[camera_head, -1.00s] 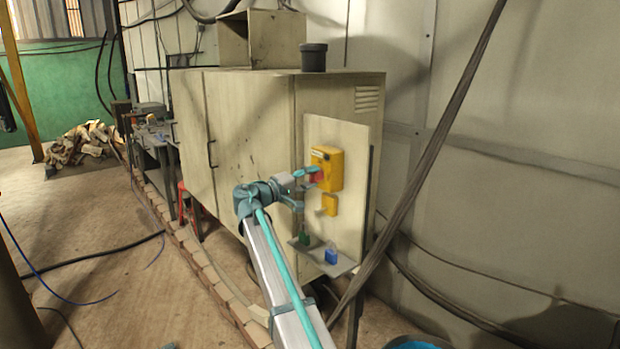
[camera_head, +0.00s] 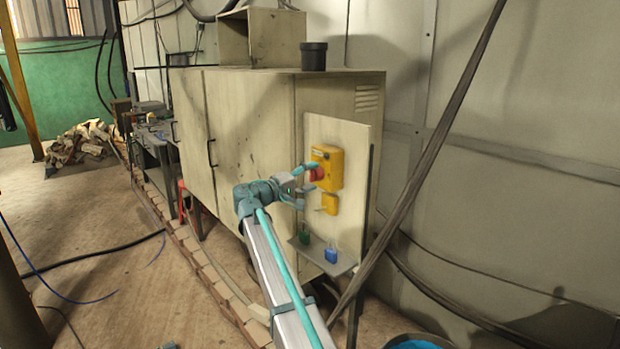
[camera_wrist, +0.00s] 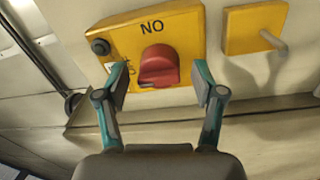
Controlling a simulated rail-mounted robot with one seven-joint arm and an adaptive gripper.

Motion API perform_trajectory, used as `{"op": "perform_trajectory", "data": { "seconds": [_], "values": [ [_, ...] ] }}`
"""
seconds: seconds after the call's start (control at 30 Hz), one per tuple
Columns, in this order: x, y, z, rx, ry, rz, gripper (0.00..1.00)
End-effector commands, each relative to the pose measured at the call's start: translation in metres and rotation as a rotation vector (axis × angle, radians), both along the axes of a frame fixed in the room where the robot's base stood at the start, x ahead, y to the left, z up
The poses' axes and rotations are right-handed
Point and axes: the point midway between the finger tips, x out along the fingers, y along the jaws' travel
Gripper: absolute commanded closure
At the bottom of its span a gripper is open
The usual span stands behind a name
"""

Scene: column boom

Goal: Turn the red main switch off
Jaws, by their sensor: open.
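The red main switch (camera_wrist: 159,66) is a rotary knob on a yellow box (camera_head: 334,160) fixed to a pale panel. In the wrist view the box (camera_wrist: 183,22) bears the letters "NO" above the knob, and other lettering is partly hidden by the left finger. My gripper (camera_head: 309,186) is open in front of the box. In the wrist view my gripper (camera_wrist: 161,80) has one finger on each side of the red knob, with a visible gap on both sides. Whether the fingertips reach the knob's depth I cannot tell.
A smaller yellow plate (camera_wrist: 255,27) with a protruding peg (camera_wrist: 273,41) is beside the switch box; it is below it in the head view (camera_head: 329,203). A shelf (camera_head: 338,267) beneath carries a green padlock (camera_head: 304,236) and a blue padlock (camera_head: 331,254). A dark diagonal beam (camera_head: 425,160) stands to the right.

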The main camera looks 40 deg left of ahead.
Motion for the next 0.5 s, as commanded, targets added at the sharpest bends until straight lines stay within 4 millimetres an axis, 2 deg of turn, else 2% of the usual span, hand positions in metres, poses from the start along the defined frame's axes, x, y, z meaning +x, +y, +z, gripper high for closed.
{"op": "perform_trajectory", "data": {
  "seconds": [0.27, 0.5],
  "values": [
    [-0.009, 0.001, 0.000, 0.001, 0.000, 0.001, 0.32],
    [-0.047, 0.008, -0.003, 0.001, 0.000, 0.002, 0.32]
  ]
}}
